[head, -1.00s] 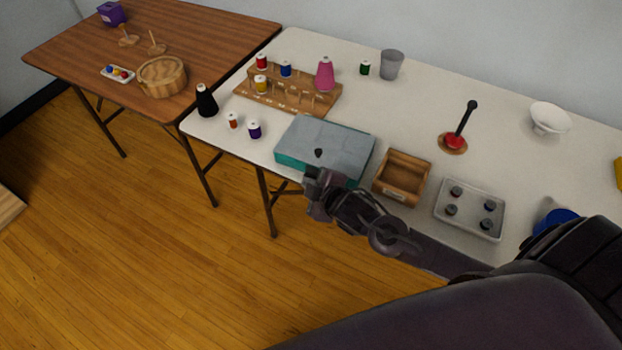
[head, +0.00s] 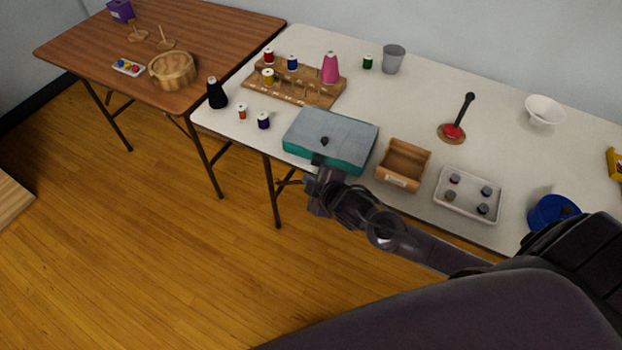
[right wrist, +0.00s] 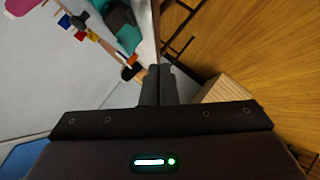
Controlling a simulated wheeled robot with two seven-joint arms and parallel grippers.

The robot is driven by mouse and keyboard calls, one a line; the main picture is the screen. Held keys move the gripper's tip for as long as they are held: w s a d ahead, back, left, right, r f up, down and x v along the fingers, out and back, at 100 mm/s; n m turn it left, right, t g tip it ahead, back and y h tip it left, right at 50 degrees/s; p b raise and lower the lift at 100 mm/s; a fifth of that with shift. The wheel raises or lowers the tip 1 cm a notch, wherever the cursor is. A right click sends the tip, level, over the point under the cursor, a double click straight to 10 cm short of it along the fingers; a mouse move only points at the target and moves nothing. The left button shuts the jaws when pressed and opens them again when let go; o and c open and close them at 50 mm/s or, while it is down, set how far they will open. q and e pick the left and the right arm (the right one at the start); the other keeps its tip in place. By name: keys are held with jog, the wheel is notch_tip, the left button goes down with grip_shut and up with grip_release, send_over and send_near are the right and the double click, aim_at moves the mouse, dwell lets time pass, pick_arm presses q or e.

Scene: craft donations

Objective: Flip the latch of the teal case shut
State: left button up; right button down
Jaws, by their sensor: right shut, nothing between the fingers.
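The teal case (head: 296,153) lies near the front edge of the white table, its grey-blue lid (head: 348,131) down. A small black knob-like piece (head: 324,141) shows on the lid. I cannot make out a latch or its position; my right gripper hides part of the case's front. My right gripper (head: 317,161) is shut and empty, at the case's front side; I cannot tell whether it touches. In the right wrist view, its closed fingers (right wrist: 158,72) point toward the table edge, with teal of the case (right wrist: 128,40) beyond them. My left gripper is not in view.
A wooden box (head: 403,165) stands just right of the case, then a grey tray (head: 470,211) with several small spools. A wooden spool rack (head: 296,92) stands behind the case. Loose spools, including a purple one (head: 263,121), stand to its left. Open floor lies in front.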

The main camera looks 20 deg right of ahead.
pick_arm(q)
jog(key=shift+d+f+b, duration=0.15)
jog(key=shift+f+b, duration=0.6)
jog(key=shift+b, duration=0.1)
pick_arm(e)
jog(key=s, duration=0.9)
jog(key=shift+s+a, duration=0.15)
jog(key=shift+s, duration=0.25)
jog(key=shift+f, duration=0.1)
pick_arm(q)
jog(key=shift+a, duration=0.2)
